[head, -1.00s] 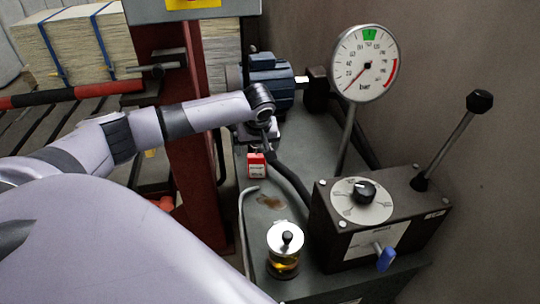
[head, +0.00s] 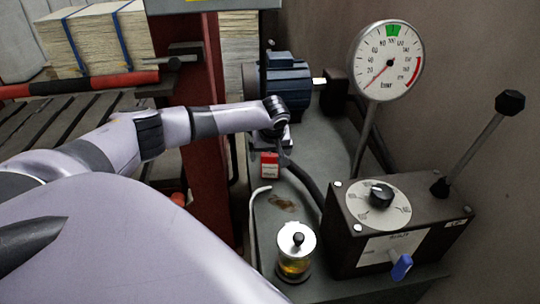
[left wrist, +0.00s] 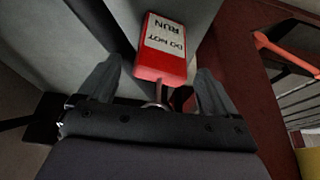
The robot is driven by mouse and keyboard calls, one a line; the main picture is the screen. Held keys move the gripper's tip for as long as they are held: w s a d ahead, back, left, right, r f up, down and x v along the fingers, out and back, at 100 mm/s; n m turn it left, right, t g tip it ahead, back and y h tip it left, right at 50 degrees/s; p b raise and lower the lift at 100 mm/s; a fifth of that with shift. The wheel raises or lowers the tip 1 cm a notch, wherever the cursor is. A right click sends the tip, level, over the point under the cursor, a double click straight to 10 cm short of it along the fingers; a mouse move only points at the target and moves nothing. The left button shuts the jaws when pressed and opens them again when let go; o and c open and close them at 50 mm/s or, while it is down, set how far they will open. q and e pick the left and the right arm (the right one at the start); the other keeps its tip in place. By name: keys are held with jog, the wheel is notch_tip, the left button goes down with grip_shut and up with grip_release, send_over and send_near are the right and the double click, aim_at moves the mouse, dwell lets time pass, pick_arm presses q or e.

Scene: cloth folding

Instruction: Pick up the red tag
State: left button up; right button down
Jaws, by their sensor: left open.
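The red tag (head: 270,169) has a white label and hangs just below my left gripper (head: 272,142) in the head view, over the grey machine top. In the left wrist view the tag (left wrist: 160,66) reads "DO NOT RUN". It lies ahead of and between the two fingers of my left gripper (left wrist: 157,78), with space on both sides. The fingers are open and hold nothing. A small metal ring or shackle (left wrist: 158,100) shows at the tag's near end, partly hidden by the gripper body. My right gripper is not in view.
A control box (head: 340,225) with dial, lever and blue handle stands at the right. A pressure gauge (head: 387,60) rises behind it. A glass oil cup (head: 296,265) stands in front. A blue motor (head: 283,82), dark hose (head: 303,180) and red column (head: 205,120) are close to the arm.

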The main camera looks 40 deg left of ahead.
pick_arm(q)
jog(key=c, duration=1.1)
jog(key=shift+c, duration=0.2)
jog(key=shift+r, duration=0.1)
jog(key=shift+r, duration=0.5)
notch_tip(320, 180, up, 3)
jog(key=shift+f+p, duration=0.1)
jog(key=shift+p, duration=0.6)
jog(key=s+d+p, duration=0.3)
jog(key=s+d, duration=0.8)
jog(key=d, duration=0.3)
jog(key=shift+s+f, duration=0.2)
